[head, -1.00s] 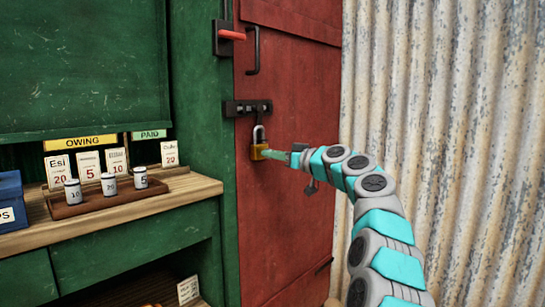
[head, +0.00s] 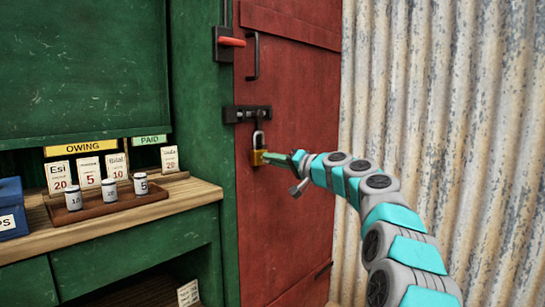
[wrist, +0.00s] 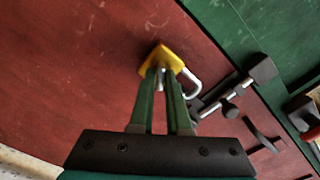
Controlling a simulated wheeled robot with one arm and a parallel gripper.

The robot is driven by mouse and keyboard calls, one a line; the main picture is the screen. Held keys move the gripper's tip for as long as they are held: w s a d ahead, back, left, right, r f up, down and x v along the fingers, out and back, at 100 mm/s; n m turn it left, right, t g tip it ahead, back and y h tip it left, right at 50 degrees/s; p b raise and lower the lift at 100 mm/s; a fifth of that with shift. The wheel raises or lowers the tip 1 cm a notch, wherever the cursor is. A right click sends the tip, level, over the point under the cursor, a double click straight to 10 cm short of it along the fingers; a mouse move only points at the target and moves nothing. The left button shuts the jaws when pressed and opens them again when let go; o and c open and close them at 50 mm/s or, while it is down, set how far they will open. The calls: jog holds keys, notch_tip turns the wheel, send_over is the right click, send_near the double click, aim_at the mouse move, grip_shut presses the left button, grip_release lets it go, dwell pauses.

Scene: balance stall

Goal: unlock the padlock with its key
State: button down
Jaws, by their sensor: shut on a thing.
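The padlock (head: 259,157) has a yellow brass body and a silver shackle. It hangs from the dark hasp bolt (head: 248,114) on the red door (head: 285,215). In the wrist view the padlock (wrist: 166,58) is at the fingertips, with its shackle showing to the right. My gripper (head: 273,157) reaches it from the right. Its green fingers (wrist: 162,72) close together at the padlock body. A small pale bit shows between the tips, apparently the key; most of it is hidden by fingers and lock. I cannot tell whether the shackle is open.
A wooden counter (head: 150,207) at left holds a tray (head: 107,205) with several small weights, price cards and a blue box (head: 12,208). A red-handled lever (head: 230,42) and a door handle (head: 254,57) are above. Corrugated wall (head: 445,110) stands at right.

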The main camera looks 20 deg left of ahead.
jog(key=shift+d+m+p, duration=0.1)
jog(key=shift+m+p, duration=1.9)
jog(key=shift+m, duration=1.5)
jog(key=c, duration=0.9)
grip_release()
jog(key=shift+d+f, duration=0.1)
jog(key=b+v, duration=0.1)
jog(key=v, duration=0.6)
jog(key=shift+d+b, duration=0.25)
jog(key=shift+b, duration=0.05)
